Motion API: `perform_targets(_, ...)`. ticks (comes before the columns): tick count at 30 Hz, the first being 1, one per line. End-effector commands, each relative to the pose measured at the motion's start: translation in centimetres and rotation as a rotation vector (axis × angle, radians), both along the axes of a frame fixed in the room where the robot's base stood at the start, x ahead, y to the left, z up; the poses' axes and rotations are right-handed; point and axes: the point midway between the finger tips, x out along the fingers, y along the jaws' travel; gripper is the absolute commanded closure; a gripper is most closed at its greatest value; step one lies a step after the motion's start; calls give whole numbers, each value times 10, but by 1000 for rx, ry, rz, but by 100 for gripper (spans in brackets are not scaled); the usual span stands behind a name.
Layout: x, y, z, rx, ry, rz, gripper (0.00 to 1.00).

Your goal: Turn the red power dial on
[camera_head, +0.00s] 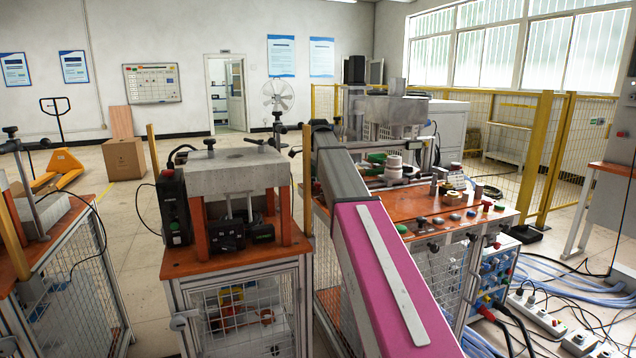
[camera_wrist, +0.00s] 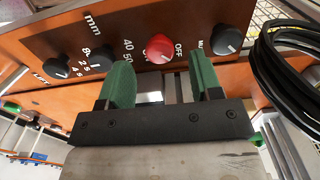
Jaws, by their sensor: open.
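The red power dial (camera_wrist: 160,48) is on an orange-brown panel (camera_wrist: 200,20) in the wrist view. "OFF" is printed to its right, and white lettering shows partly at its left side. My gripper (camera_wrist: 161,62) has two green fingers, open, with the tips on either side of the dial's lower part as pictured. Nothing is held between them, and I cannot tell whether either finger touches the dial. In the head view my gripper is hidden, and I cannot pick out the dial there.
Black knobs flank the dial: one to the right (camera_wrist: 227,40) and one to the left (camera_wrist: 104,65). A black cable coil (camera_wrist: 290,60) hangs at right. In the head view, cables and power strips (camera_head: 535,313) cover the floor at right.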

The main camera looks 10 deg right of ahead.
Motion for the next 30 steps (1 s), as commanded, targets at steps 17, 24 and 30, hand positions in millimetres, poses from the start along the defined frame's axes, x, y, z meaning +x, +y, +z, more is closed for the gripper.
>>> perform_targets(17, 0, 0, -29, 0, 0, 0, 41)
perform_targets(24, 0, 0, -29, 0, 0, 0, 90)
perform_targets(30, 0, 0, -29, 0, 0, -10, 90)
